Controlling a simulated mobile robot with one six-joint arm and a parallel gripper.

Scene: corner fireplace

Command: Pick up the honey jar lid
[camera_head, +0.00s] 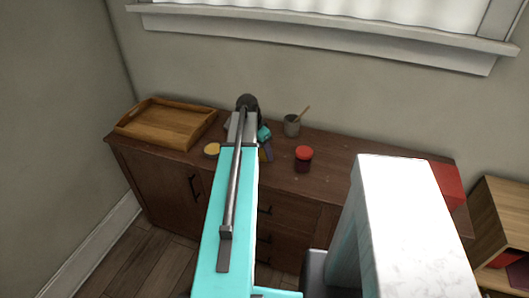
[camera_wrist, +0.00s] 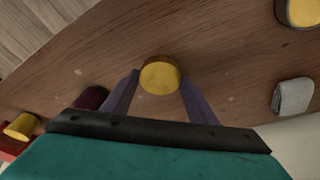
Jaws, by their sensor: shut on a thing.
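The honey jar lid (camera_wrist: 160,76), a round yellow piece with a golden-brown side, is between the two purple fingers in the wrist view. My gripper (camera_wrist: 160,80) is shut on it, one finger on each side. I cannot tell whether it touches the wooden top or is just above it. In the head view my gripper (camera_head: 265,152) is over the middle of the cabinet, partly behind my arm, and the lid is hidden there.
On the cabinet top (camera_head: 340,165) are a wooden tray (camera_head: 165,126), a yellow round thing (camera_head: 212,150), a grey cup with a stick (camera_head: 292,126), a red-topped dark jar (camera_head: 303,160) and a red box (camera_head: 448,184). A grey item (camera_wrist: 293,96) shows in the wrist view.

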